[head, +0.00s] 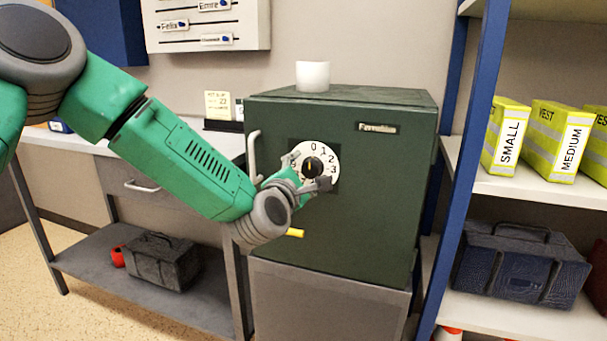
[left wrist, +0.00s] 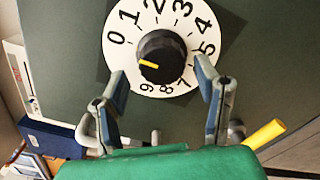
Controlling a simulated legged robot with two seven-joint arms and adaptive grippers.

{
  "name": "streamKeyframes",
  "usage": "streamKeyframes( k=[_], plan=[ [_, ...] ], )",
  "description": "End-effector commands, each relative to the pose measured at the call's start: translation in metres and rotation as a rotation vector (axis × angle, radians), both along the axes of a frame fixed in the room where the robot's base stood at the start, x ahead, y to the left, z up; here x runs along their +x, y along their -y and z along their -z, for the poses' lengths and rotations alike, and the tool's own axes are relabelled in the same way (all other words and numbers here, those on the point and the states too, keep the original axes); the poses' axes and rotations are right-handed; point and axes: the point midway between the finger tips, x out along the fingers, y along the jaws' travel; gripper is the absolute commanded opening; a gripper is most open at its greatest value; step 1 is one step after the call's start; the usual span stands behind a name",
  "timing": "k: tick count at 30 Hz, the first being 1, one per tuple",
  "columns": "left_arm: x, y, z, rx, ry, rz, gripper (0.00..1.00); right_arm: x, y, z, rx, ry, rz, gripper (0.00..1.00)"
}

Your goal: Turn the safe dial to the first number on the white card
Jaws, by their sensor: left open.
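The safe dial (head: 331,158) is a white numbered disc on the front of the dark green safe (head: 370,230). Its black knob (left wrist: 165,48) has a yellow mark that points at about 0. My left gripper (head: 307,172) is open at the dial, one finger on either side of the knob. In the left wrist view the open fingers (left wrist: 163,80) hold nothing, and I cannot tell whether they touch the disc. A small pale card (head: 218,105) stands on the desk left of the safe; its print is too small to read surely. My right gripper is not in view.
A metal handle (head: 253,150) stands out left of the dial, and a yellow stub (head: 295,233) shows below it. A white cup-like object (head: 312,76) sits on the safe. A blue-posted shelf (head: 465,170) with vest packs is close on the right.

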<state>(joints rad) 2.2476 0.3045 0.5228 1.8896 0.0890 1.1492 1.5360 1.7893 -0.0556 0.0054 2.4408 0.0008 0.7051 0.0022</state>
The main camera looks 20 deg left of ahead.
Motion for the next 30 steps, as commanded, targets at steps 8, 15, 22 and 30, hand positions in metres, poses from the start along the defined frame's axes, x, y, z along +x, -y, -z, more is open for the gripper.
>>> streamKeyframes(
  k=[8,15,22,30],
  plan=[
    [-0.0004,0.0044,-0.0007,0.003,0.0,0.005,0.08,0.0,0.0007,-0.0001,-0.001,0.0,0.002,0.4],
    [-0.0009,0.0035,0.0004,0.0,-0.001,0.009,0.08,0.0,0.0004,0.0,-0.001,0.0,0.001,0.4],
    [-0.0008,0.0027,0.0014,0.006,-0.004,0.005,0.08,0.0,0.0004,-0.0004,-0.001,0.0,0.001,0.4],
    [-0.0006,0.0016,0.0019,0.09,-0.003,0.005,0.08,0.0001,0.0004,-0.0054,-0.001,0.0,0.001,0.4]
  ],
)
